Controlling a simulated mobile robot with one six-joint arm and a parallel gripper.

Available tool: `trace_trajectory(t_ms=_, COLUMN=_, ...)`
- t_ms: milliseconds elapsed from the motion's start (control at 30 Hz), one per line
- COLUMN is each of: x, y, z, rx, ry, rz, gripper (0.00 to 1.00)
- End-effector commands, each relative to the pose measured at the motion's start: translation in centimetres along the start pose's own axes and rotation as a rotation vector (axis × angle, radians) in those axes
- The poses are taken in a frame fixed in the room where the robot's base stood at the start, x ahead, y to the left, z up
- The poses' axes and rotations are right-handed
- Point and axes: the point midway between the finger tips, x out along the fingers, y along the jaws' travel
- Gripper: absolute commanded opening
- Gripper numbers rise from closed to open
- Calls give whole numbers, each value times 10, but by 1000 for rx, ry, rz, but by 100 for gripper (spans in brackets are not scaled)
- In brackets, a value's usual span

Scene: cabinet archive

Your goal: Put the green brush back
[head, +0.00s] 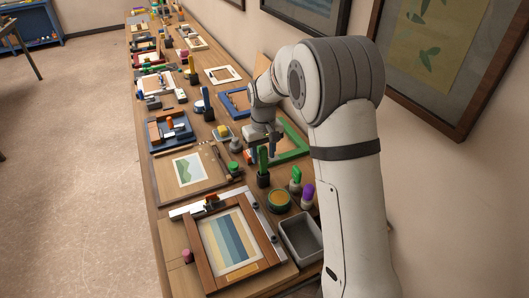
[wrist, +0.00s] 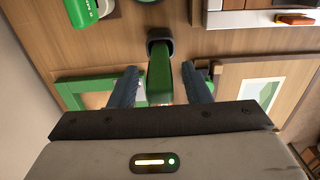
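The green brush (head: 263,157) stands upright in a small dark holder (head: 263,180) on the long wooden bench. In the wrist view the green brush (wrist: 160,78) points toward the camera from the dark holder (wrist: 160,40). My gripper (wrist: 160,90) is open, with one blue-grey finger on each side of the brush and a visible gap on both sides. In the head view my gripper (head: 273,148) is close beside the top of the brush. The brush's lower end is hidden in the holder.
A green-topped bottle (head: 295,178), a purple-topped one (head: 307,195), a round tin (head: 279,201) and a grey tray (head: 301,238) stand close in front. A green frame (head: 294,140) lies behind. A landscape picture (head: 188,169) lies left. The bench is crowded.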

Motion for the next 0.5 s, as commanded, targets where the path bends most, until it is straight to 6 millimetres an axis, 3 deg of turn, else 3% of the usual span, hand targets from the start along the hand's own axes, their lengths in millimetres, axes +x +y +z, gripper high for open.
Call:
trace_trajectory(t_ms=267, x=-2, y=0, z=0, rx=-1, ry=0, rz=0, gripper=43)
trace_trajectory(t_ms=500, x=-36, y=-4, z=-2, rx=-2, ry=6, rz=1, gripper=43)
